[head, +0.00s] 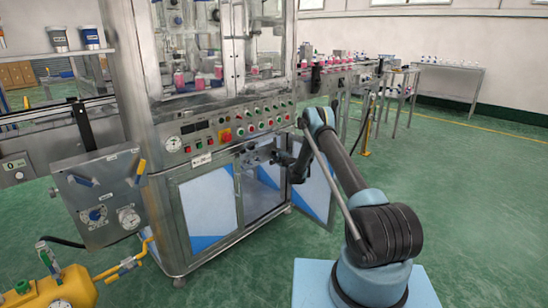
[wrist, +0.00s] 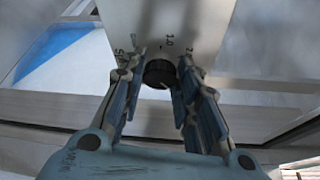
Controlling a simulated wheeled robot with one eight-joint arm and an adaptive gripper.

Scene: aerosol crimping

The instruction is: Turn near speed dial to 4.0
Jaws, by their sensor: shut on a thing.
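The speed dial (wrist: 159,73) is a small black round knob on a pale plate (wrist: 185,22) with dark printed marks. The knob cannot be made out there.
A cabinet door (head: 316,190) stands open close to my gripper and arm. A grey control box (head: 100,195) and a yellow tank (head: 60,290) stand at left. Green floor lies clear at right.

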